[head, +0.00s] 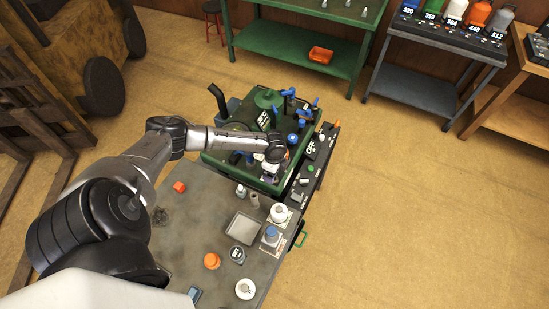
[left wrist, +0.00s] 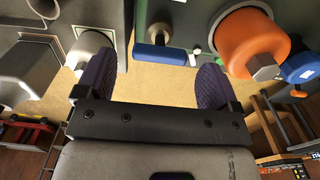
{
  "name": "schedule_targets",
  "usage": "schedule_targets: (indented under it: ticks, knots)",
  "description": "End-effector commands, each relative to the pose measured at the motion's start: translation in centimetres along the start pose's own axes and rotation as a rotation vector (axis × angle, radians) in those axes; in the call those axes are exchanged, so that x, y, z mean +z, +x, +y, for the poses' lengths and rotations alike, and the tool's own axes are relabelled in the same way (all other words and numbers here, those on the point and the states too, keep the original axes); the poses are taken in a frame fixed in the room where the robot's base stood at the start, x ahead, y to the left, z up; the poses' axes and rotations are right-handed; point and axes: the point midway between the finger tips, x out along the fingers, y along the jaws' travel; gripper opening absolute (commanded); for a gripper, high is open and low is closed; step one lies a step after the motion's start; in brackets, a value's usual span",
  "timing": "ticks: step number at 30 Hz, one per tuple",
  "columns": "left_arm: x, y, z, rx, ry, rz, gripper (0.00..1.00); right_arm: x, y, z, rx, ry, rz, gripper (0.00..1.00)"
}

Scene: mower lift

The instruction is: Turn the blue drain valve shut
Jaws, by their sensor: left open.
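My left gripper (head: 268,172) reaches over the near right side of the green machine (head: 213,163), with its fingers mostly hidden by the wrist in the head view. In the left wrist view the gripper (left wrist: 153,78) is open and empty, its two dark purple finger pads wide apart. A blue cylindrical handle (left wrist: 160,54) on a metal stem, likely the drain valve, shows between and beyond the fingertips, not gripped. A blue round knob (left wrist: 303,66) sits to the right. Blue fittings (head: 292,138) also show on the machine in the head view; I cannot match them surely.
A large orange cap with a hex end (left wrist: 252,42) is close beside the right finger. Metal fittings (left wrist: 30,70) stand at left. A grey bench (head: 190,225) holds a tray (head: 243,229) and several small parts. A green shelf (head: 250,43) stands behind; the floor at right is clear.

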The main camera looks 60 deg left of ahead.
Motion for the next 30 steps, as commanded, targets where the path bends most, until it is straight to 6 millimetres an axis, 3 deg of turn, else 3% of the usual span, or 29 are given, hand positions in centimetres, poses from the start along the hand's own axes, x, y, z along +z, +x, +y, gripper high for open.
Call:
schedule_targets:
  ticks: [6, 15, 21, 30]
  knots:
    - [0.0, -4.6, -0.1, -0.003, 0.003, 0.001, 0.87, 0.0, -0.1, 0.0, 0.001, -0.001, 0.000, 1.00]
    - [0.0, -9.0, 0.0, -0.001, 0.001, 0.002, 0.87, 0.0, -0.1, 0.3, 0.007, -0.009, -0.001, 1.00]
    - [0.0, -10.3, 0.0, 0.000, 0.000, 0.001, 0.87, 0.1, -0.1, 0.3, 0.008, -0.010, -0.001, 1.00]
    - [0.0, -10.5, 0.0, 0.000, 0.000, 0.002, 0.87, 0.0, -0.1, 0.2, 0.005, -0.007, -0.001, 1.00]
